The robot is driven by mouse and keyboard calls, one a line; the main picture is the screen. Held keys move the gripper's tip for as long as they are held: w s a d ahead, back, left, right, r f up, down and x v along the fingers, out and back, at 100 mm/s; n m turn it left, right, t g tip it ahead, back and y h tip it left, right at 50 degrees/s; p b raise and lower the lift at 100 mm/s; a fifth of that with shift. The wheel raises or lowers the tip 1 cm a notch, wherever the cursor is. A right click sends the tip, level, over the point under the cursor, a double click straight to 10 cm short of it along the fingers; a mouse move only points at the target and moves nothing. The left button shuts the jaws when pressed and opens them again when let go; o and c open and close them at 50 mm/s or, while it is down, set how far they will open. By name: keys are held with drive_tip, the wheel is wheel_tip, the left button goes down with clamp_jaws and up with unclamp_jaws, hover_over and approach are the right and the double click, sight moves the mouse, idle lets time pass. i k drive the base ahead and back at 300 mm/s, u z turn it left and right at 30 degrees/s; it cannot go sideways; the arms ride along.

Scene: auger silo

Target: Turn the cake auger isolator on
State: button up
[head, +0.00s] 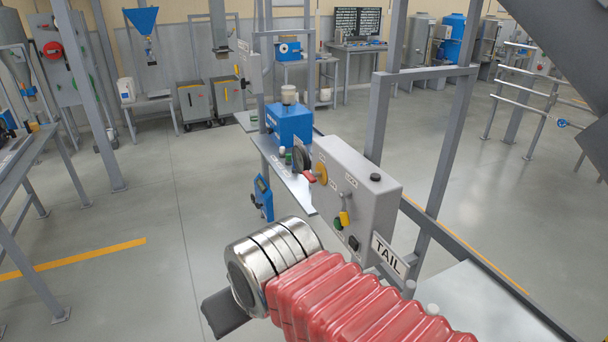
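A grey control box (353,200) stands on the near right of a frame. Its face carries a rotary switch with a yellow plate and red handle (317,175), a yellow-tagged key switch, a green knob and a black button. The small labels are unreadable, so I cannot tell whether this is the cake auger isolator. My arm, in a red ribbed sleeve with a metal cuff, reaches in from below. A dark part of my gripper (226,312) shows beneath the cuff; its fingers cannot be made out. No contact with the box is visible.
A "TAIL" sign (389,256) sits beside the box's lower right. A blue unit (290,123) stands on a shelf behind it, with a blue device (263,197) hanging below. Grey posts flank the box.

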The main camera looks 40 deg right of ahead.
sight(310, 177)
drive_tip(key=i, duration=0.95)
drive_tip(key=z, duration=0.05)
